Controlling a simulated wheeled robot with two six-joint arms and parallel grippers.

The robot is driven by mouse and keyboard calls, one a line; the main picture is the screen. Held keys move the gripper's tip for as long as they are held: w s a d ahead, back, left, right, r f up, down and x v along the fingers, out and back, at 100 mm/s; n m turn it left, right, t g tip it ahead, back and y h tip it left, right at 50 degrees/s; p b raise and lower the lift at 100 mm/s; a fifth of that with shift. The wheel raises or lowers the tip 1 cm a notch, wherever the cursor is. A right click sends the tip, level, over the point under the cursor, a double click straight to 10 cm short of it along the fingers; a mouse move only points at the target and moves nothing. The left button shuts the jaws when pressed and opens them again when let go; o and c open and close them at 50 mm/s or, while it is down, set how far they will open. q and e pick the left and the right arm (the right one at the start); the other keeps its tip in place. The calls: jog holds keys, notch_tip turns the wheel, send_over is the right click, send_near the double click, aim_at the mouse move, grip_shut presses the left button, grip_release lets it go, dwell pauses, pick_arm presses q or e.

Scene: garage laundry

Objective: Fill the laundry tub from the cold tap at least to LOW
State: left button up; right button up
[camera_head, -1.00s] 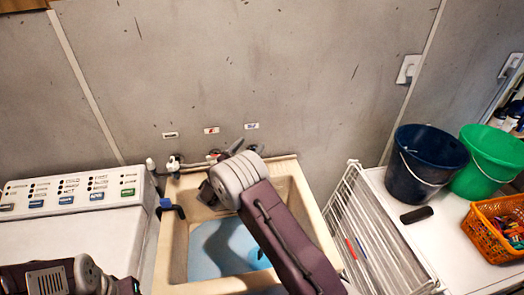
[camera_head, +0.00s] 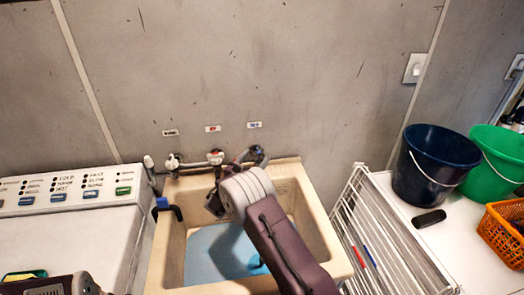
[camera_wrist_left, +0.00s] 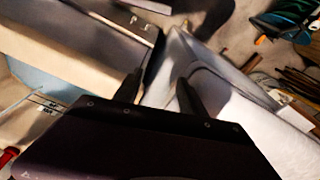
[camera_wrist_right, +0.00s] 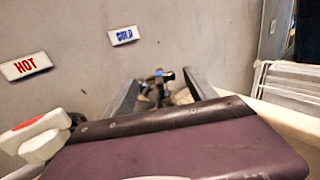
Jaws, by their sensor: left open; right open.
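The beige laundry tub (camera_head: 318,235) holds blue-looking water (camera_head: 203,258) at its bottom. Lettered level marks (camera_wrist_left: 45,104) show on its inner wall in the left wrist view; I cannot read them surely. The cold tap (camera_head: 257,153) is on the wall behind the tub, under a blue-lettered label (camera_head: 255,125). My right gripper (camera_head: 236,163) is at the back of the tub by the cold tap. In the right wrist view the open fingers (camera_wrist_right: 160,95) have the dark tap (camera_wrist_right: 160,85) with a blue spot between or just beyond them. My left gripper (camera_wrist_left: 155,85) is open and empty.
The hot tap (camera_head: 215,157), with a white handle, is left of the cold one. A control-panel machine (camera_head: 75,205) stands left. A white drying rack (camera_head: 375,240), blue bucket (camera_head: 432,165) and green bucket (camera_head: 492,165) are right.

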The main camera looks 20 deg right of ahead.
aim_at(259, 152)
jog(key=x, duration=0.6)
jog(key=shift+p, duration=0.3)
jog(key=c, duration=1.4)
jog(key=shift+b, duration=0.4)
jog(key=shift+w+n+t+y+b, duration=0.15)
jog(key=shift+n+t+y+b, duration=0.2)
jog(key=shift+n+t+y, duration=0.4)
jog(key=shift+a, duration=0.1)
jog(key=o, duration=1.4)
